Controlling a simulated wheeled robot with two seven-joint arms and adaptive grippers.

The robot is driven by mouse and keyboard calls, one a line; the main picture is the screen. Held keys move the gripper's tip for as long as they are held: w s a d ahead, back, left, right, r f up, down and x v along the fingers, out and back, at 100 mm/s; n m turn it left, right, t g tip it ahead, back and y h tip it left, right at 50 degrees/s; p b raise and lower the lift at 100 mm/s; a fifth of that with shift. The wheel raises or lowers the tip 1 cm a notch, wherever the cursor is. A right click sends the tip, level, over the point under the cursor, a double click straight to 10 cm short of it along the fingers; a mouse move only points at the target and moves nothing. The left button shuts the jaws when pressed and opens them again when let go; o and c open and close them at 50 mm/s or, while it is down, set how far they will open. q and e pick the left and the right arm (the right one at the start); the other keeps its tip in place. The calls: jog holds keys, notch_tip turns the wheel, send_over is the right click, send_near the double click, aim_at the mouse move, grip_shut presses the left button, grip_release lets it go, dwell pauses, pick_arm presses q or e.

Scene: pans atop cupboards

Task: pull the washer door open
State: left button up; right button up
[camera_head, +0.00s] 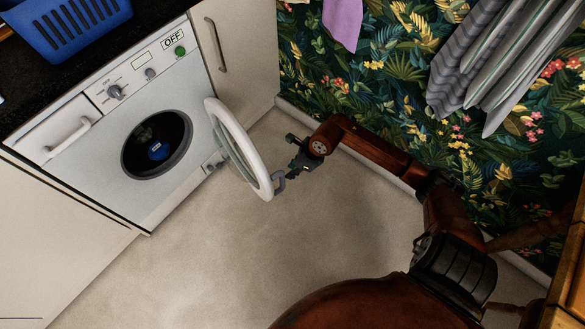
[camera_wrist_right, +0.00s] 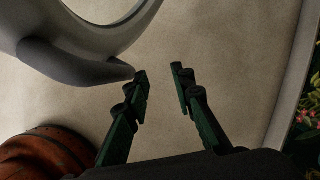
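The white washer (camera_head: 135,125) stands at the left with its round drum opening (camera_head: 156,144) exposed and something blue inside. Its round door (camera_head: 238,148) is swung out toward the right, well away from the front panel. The grey door handle (camera_head: 278,183) is on the door's free edge. My right gripper (camera_head: 292,176) is beside the handle. In the right wrist view the door (camera_wrist_right: 105,35) and its handle (camera_wrist_right: 75,65) are at upper left, and my right gripper (camera_wrist_right: 158,78) has its fingers apart with only floor between them. My left gripper is not in view.
A blue basket (camera_head: 75,35) sits on the dark counter above the washer. A white cupboard (camera_head: 235,60) with a handle adjoins the washer. A patterned wall with hanging cloths (camera_head: 490,60) is at the right. The floor (camera_head: 200,240) in front is clear.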

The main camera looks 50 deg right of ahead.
grip_shut()
dwell(0.6)
jog(key=c, duration=0.5)
grip_release()
jog(key=o, duration=0.5)
jog(key=v, duration=1.2)
jog(key=shift+d, duration=0.1)
